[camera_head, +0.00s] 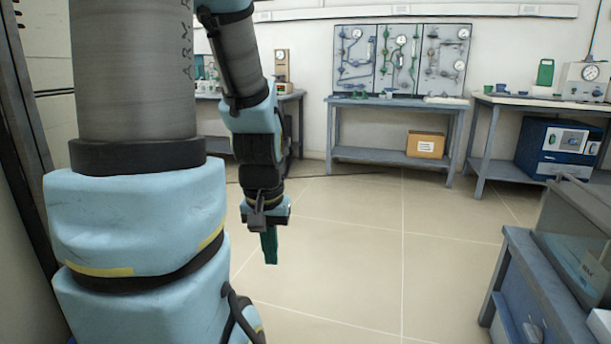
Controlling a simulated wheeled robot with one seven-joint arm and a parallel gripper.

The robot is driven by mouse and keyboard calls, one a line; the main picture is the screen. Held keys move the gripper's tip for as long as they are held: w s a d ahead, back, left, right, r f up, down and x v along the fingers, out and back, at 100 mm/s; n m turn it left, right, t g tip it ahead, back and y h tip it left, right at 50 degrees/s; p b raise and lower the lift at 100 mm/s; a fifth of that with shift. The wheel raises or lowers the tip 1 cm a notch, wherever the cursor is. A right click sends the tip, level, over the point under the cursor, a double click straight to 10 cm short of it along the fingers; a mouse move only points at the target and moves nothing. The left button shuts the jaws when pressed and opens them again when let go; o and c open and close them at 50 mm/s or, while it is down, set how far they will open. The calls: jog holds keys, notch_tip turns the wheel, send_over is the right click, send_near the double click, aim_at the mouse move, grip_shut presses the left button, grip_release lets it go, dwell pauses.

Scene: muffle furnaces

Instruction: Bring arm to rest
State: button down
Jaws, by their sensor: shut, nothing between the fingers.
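My arm stands large at the left of the head view, with its blue and grey links folded up and then down. My gripper (269,246) hangs at the end of the arm, pointing down over the open floor. Its green fingers look closed together, with nothing visible between them. It is apart from every bench and object. The far side of the gripper is hidden.
A bench (398,105) with a gauge panel (401,60) stands at the back, a cardboard box (426,144) on its shelf. Another bench (484,140) is at the right, and a blue cabinet (540,290) is near right. The tiled floor (345,240) between is clear.

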notch_tip(320, 180, up, 31)
jog(key=p, duration=2.8)
jog(key=shift+p, duration=0.4)
jog(key=shift+f, duration=0.1)
